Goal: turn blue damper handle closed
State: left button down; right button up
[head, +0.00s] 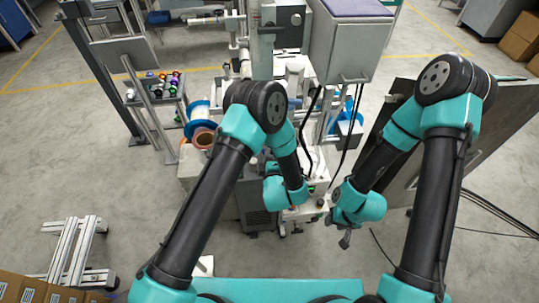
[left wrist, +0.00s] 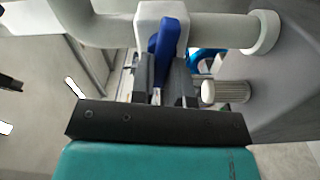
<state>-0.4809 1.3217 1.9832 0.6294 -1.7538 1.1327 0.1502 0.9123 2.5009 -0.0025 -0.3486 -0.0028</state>
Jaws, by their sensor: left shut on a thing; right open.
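The blue damper handle (left wrist: 166,38) shows in the left wrist view as an upright blue lever in front of a white fitting (left wrist: 147,20) on a white pipe. My left gripper (left wrist: 163,82) is shut on the handle, with the lever's lower part between its two dark fingers. In the head view my left wrist is over the machine, and the fingers and blue handle cannot be made out behind my arm. My right gripper (head: 346,239) is open and empty, to the right of the machine and apart from it.
A white ribbed knob (left wrist: 226,92) sits close to the right of my left fingers. The white pipe (left wrist: 228,31) runs across above them. In the head view, a grey cabinet (head: 351,45) stands behind, a dark panel (head: 490,125) at right.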

pick_arm(q)
jog(key=shift+f+n, duration=0.15)
jog(key=shift+n, duration=0.95)
jog(key=c, duration=1.1)
grip_release()
jog(key=s+d, duration=0.2)
jog(key=s, duration=1.5)
jog(key=shift+s+d, duration=0.15)
jog(key=shift+d, duration=0.15)
